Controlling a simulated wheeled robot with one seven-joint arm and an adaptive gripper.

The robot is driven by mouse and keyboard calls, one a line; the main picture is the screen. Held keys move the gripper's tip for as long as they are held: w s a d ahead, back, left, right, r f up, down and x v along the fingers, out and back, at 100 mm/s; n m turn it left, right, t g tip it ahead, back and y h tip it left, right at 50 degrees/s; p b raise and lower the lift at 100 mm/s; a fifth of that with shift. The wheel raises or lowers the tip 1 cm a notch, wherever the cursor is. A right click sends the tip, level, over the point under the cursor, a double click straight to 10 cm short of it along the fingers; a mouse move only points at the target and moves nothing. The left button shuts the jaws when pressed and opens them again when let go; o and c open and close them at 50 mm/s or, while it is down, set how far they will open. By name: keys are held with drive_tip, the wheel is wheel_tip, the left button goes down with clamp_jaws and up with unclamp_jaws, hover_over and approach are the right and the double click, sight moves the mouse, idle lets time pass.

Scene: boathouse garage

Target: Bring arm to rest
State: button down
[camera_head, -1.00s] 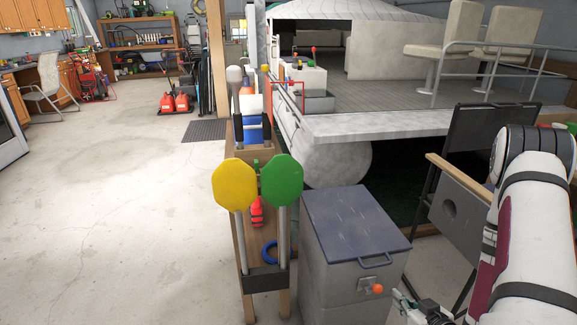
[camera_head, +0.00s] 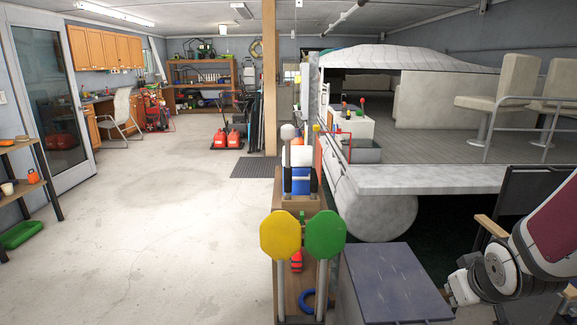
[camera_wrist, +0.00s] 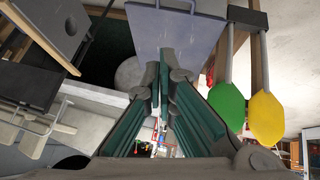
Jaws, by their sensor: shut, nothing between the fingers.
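My arm (camera_head: 545,240) shows at the lower right of the head view, bent, with its wrist end beside the grey storage box. My gripper's fingers fill the middle of the wrist view (camera_wrist: 164,75). Their tips are together and hold nothing. In the head view the fingers are cut off or too small to make out. The wrist view looks upside down, with the grey box lid (camera_wrist: 178,35) beyond the fingertips.
The grey box (camera_head: 385,280) stands close to the left of my wrist. A boat deck (camera_head: 430,179) lies behind. Open concrete floor (camera_head: 170,210) spreads to the left.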

drive_tip(key=s+a+r+g+y+p, duration=0.1)
drive_tip(key=s+a+r+p, duration=0.1)
drive_tip(key=s+a+r, duration=0.5)
drive_tip(key=s+a+r+g+y+p, duration=0.1)
drive_tip(key=s+a+r, duration=0.6)
drive_tip(key=s, duration=0.8)
wheel_tip(320, 180, up, 4)
drive_tip(key=shift+f+m+g+p, duration=0.15)
drive_tip(key=shift+m+g+p, duration=0.25)
drive_tip(key=shift+p, duration=0.35)
drive_tip(key=shift+d, duration=0.1)
